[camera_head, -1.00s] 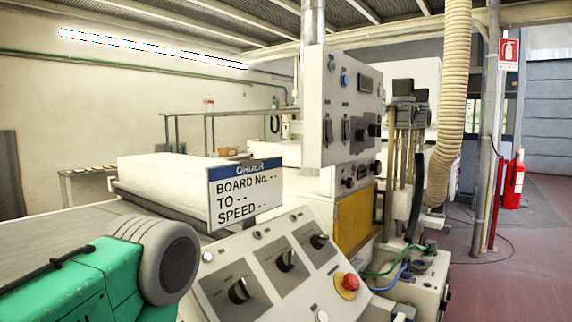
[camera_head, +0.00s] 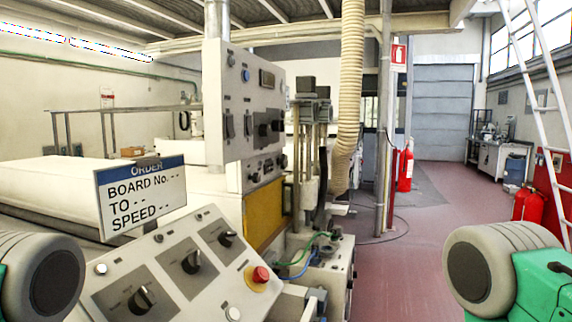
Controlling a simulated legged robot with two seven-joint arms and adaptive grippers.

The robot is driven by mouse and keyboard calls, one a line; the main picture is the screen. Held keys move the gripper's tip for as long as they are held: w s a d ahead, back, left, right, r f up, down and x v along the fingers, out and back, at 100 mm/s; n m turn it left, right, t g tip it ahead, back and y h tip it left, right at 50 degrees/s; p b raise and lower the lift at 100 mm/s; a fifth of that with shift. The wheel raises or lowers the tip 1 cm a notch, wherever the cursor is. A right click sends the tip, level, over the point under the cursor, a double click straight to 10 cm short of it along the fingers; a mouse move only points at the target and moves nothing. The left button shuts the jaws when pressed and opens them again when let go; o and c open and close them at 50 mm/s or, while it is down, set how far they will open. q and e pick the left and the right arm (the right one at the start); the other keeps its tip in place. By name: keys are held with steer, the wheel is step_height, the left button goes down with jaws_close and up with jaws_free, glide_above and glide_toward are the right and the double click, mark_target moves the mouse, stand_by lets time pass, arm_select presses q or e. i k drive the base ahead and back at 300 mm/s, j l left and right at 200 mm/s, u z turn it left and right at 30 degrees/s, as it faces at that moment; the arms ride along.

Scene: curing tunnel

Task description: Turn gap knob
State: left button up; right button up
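The sloped control panel (camera_head: 165,262) stands at the lower left with three black knobs on grey plates. The near knob (camera_head: 142,299) is lowest, the middle knob (camera_head: 192,262) sits above it, and the far knob (camera_head: 227,239) is at the upper right. I cannot read the labels, so I cannot tell which is the gap knob. A red mushroom button (camera_head: 261,274) sits right of them. The order sign (camera_head: 142,195) reads "BOARD No. - -, TO - -, SPEED - -". Grey and green parts of my arms show at both lower edges; neither gripper's fingers are in view.
An upright switch cabinet (camera_head: 240,105) rises behind the panel, above a yellow panel (camera_head: 263,215). A beige hose (camera_head: 350,95) hangs right of it. Red extinguishers (camera_head: 405,170) (camera_head: 528,205) and a white ladder (camera_head: 540,80) stand right. The red floor (camera_head: 420,250) between is clear.

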mark_target(284, 161)
steer(key=i+l+u, duration=0.1)
steer(key=u, duration=0.25)
steer(key=i+l+u, duration=0.1)
steer(key=l+u, duration=0.15)
steer(key=u, duration=0.15)
steer(key=i+l+u, duration=0.1)
steer(key=u, duration=0.25)
steer(key=k+l, duration=0.05)
steer(key=l, duration=0.05)
